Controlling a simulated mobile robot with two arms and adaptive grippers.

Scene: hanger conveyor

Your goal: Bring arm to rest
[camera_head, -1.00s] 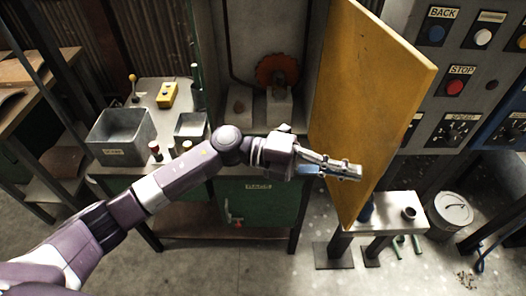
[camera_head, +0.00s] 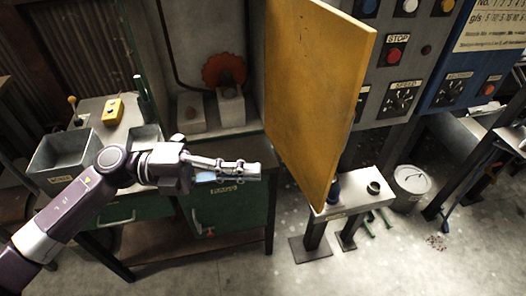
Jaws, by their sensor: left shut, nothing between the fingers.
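My left arm comes in from the left, and my left gripper (camera_head: 250,171) is shut and empty. It points right, in front of the workbench, to the left of a yellow panel (camera_head: 318,95). A gap shows in the picture between the fingertips and the panel's edge. My right gripper is not in view.
A green workbench (camera_head: 135,212) bears a grey metal bin (camera_head: 60,160) and a yellow button box (camera_head: 113,110). A control panel with a red STOP button (camera_head: 394,55) is at the back right. Floor in front is clear.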

